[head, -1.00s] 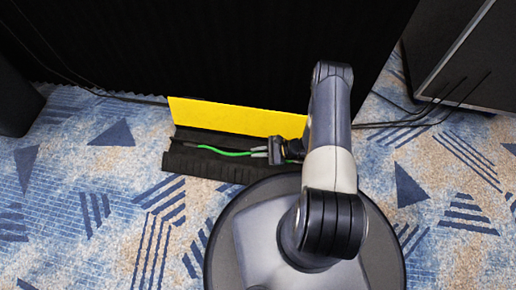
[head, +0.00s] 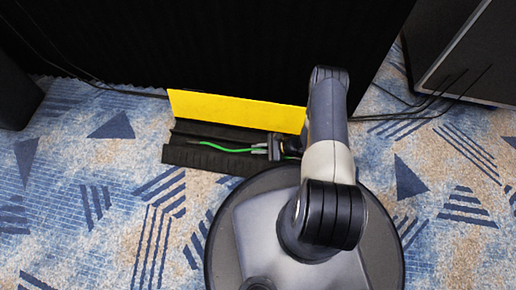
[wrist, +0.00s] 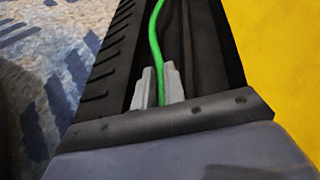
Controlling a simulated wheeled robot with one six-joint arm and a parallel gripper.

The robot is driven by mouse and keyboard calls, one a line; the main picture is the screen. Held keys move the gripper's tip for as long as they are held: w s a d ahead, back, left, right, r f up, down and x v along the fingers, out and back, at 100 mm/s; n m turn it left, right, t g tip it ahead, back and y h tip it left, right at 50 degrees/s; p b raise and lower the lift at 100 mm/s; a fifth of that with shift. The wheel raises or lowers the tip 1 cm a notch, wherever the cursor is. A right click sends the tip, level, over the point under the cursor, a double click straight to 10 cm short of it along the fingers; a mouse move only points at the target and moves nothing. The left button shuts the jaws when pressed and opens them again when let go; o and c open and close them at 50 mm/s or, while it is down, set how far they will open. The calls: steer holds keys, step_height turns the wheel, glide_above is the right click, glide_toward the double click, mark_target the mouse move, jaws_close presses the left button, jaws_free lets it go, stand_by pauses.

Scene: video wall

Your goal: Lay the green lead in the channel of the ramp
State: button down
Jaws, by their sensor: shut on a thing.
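The green lead (head: 228,149) runs left from my gripper (head: 262,148) over the black ramp (head: 205,158). In the wrist view the green lead (wrist: 155,38) passes between the two grey fingertips of my gripper (wrist: 158,88), which are shut on it. The lead lies over the dark channel (wrist: 171,40) of the ramp, with a slight bend ahead of the fingers. I cannot tell whether it touches the channel floor at the fingers. The yellow lid (head: 235,108) of the ramp stands open along its far side. My arm hides the ramp's right end.
A black curtained wall (head: 220,45) rises behind the ramp. Dark cables (head: 110,95) run along its foot on the left, and more (head: 400,115) on the right. A dark cabinet (head: 475,60) stands at the right. Patterned carpet (head: 90,215) is clear at the left.

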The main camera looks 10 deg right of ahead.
steer(key=c, duration=1.4)
jaws_free()
steer(key=shift+d, duration=0.1)
steer(key=p+v, duration=0.3)
steer(key=v, duration=0.7)
steer(key=shift+s+d+r, duration=0.15)
steer(key=shift+d, duration=0.15)
steer(key=shift+a, duration=0.1)
steer(key=b+x, duration=0.3)
steer(key=x, duration=0.8)
step_height(320, 180, up, 2)
steer(key=shift+r, duration=0.6)
